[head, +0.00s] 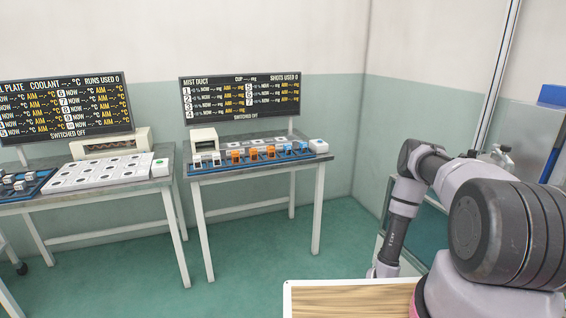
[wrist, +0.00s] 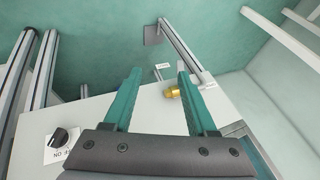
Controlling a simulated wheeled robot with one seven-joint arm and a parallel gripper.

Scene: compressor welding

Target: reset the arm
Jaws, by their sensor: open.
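My arm (head: 400,205) comes in from the right in the head view, bends at the elbow and reaches down behind the wooden surface at the lower edge. My gripper shows in the wrist view (wrist: 159,75), with two teal fingers spread apart and nothing between them. It hangs over a pale panel (wrist: 150,112). A small brass fitting (wrist: 172,92) appears close to the right finger; I cannot tell whether they touch. The fingertips are hidden from the head view.
A dark knob (wrist: 60,137) sits at the panel's left, and a metal rail (wrist: 180,50) runs past the right finger. The head view shows a bench with a blue rack (head: 250,160), a bench with a white block (head: 110,172), and two switched-off displays. Green floor (head: 250,240) lies open between.

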